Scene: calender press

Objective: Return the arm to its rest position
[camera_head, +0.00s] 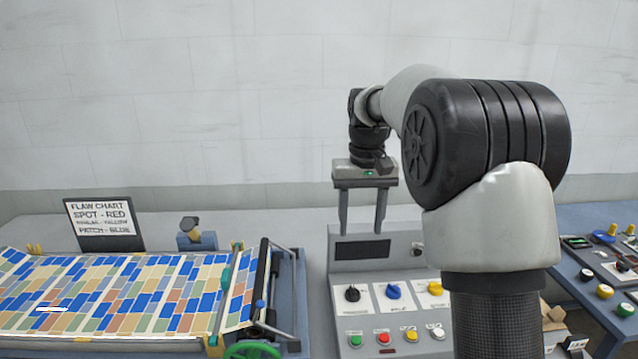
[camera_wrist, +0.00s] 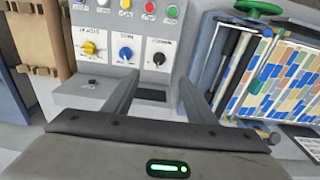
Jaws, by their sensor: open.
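My gripper (camera_head: 361,229) hangs with its fingers down, open and empty, in front of the grey control panel (camera_head: 393,270). In the wrist view the two fingers of my gripper (camera_wrist: 159,82) stand apart with nothing between them, over the panel's dark display. My arm rises at the right of the head view and bends over toward the panel, hiding part of its right side.
The press bed (camera_head: 110,292) with patterned sheet lies at left, with a green handwheel (camera_head: 252,351). A flaw chart sign (camera_head: 104,222) stands behind it. Another console (camera_head: 600,262) is at right. The space above the benches is clear up to the wall.

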